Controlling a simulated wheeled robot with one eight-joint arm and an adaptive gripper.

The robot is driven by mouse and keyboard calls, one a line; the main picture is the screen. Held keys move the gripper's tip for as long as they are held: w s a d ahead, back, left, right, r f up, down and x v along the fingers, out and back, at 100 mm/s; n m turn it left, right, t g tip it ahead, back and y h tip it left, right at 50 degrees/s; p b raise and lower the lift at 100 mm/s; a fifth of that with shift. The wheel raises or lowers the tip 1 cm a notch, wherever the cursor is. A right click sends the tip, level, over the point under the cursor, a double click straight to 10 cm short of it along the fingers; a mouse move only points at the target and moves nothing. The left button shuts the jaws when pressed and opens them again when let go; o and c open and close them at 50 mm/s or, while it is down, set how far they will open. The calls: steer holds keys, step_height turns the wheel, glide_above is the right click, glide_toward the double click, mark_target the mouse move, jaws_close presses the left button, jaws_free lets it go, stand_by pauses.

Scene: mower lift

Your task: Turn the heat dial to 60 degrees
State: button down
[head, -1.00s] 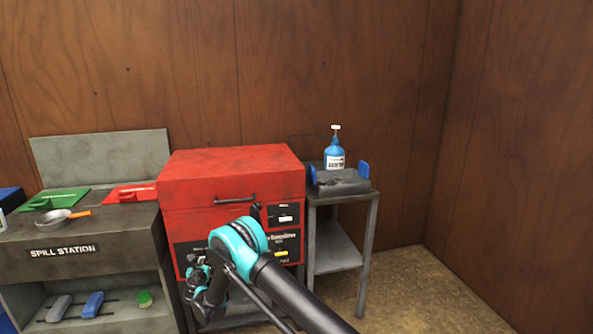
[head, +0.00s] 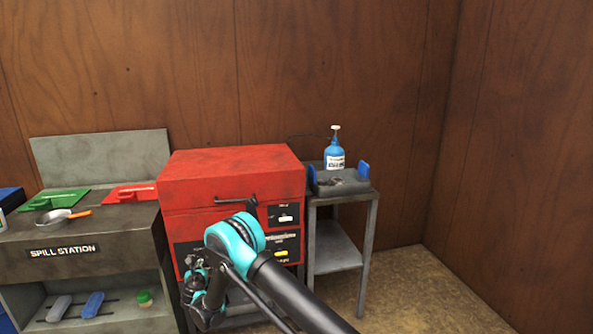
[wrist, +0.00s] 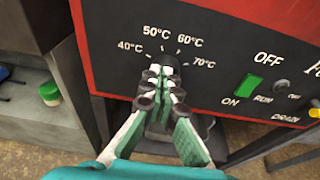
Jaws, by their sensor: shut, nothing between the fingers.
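The heat dial (wrist: 170,63) is a dark round knob on the black front panel of the red cabinet (head: 232,165). In the wrist view it sits below printed marks for 40, 50, 60 and 70 °C. My gripper (wrist: 161,82) is shut, with its fingertips right at the dial and nothing between them. The fingers cover most of the knob, so its pointer and setting cannot be read. Whether the tips touch the dial is unclear. In the head view my own arm hides the dial.
A green switch (wrist: 248,83) and the OFF, ON, RUN and DRAIN labels lie right of the dial. The cabinet handle (head: 236,201) is above my arm. The spill station (head: 110,240) stands left, and a grey stand (head: 335,245) with a blue bottle (head: 334,156) stands right.

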steer(key=v, duration=0.3)
steer(key=shift+s+f, duration=0.15)
steer(key=shift+f, duration=0.2)
steer(key=shift+d, duration=0.1)
steer(key=w+d, duration=0.1)
steer(key=w, duration=0.5)
steer(key=shift+w, duration=0.25)
steer(key=shift+a+f, duration=0.15)
steer(key=shift+f, duration=0.25)
stand_by(1.6)
steer(key=shift+s+a+r, duration=0.1)
steer(key=shift+s+a, duration=0.1)
steer(key=shift+a, duration=0.3)
steer(key=shift+s+a, duration=0.1)
steer(key=shift+a, duration=0.4)
stand_by(0.6)
